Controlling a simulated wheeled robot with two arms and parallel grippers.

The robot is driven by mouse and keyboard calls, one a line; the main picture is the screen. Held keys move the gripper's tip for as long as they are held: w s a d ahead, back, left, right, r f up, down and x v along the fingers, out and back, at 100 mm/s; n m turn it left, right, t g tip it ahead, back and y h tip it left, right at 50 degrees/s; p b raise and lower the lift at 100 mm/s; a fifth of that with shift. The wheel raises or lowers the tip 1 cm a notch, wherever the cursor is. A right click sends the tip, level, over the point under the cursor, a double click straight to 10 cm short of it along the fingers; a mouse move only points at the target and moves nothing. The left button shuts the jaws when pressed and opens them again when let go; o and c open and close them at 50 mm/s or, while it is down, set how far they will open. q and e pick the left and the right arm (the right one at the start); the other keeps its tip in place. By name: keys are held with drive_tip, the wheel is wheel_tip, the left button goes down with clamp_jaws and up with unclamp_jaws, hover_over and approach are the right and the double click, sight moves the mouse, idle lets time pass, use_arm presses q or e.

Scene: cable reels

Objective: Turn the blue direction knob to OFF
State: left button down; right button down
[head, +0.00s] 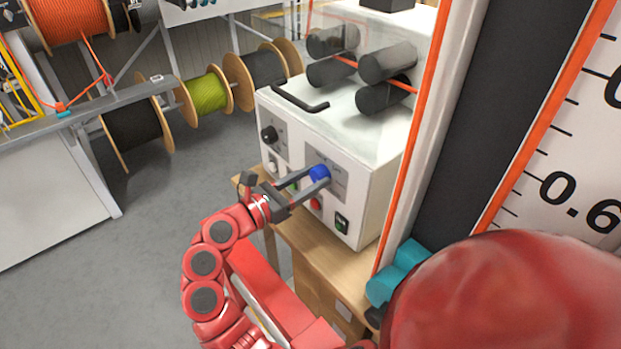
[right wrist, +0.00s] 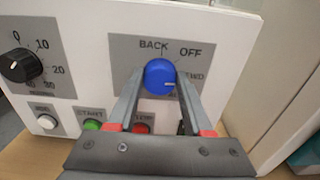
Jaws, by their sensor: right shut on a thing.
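The blue direction knob (head: 319,172) is on the front panel of a white machine box (head: 374,190). In the right wrist view the blue knob (right wrist: 159,75) sits on a grey plate (right wrist: 125,60) marked BACK, OFF and FWD. Its white mark points right, toward the FWD side and not at OFF. My right gripper (head: 314,178) reaches the panel from the lower left, its two fingers on either side of the knob and shut on it. In the right wrist view the fingers partly cover the plate's lower part and FWD label. My left gripper is not in view.
A black dial (right wrist: 20,65) is left of the knob. Below are a white button (right wrist: 46,122), a green button (right wrist: 92,125) and a red button (right wrist: 141,128), close to the fingers. The box stands on a wooden stand (head: 310,250). Cable reels (head: 205,92) are behind, left.

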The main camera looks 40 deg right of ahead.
drive_tip(key=shift+n, duration=0.3)
drive_tip(key=shift+f+n+b, duration=0.1)
drive_tip(key=shift+n+b, duration=0.2)
drive_tip(key=shift+n, duration=1.4)
drive_tip(key=shift+w+n+p, duration=0.1)
drive_tip(key=shift+n+p, duration=0.35)
drive_tip(key=shift+n, duration=1.85)
drive_tip(key=shift+c, duration=1.6)
unclamp_jaws()
drive_tip(key=shift+a, duration=0.1)
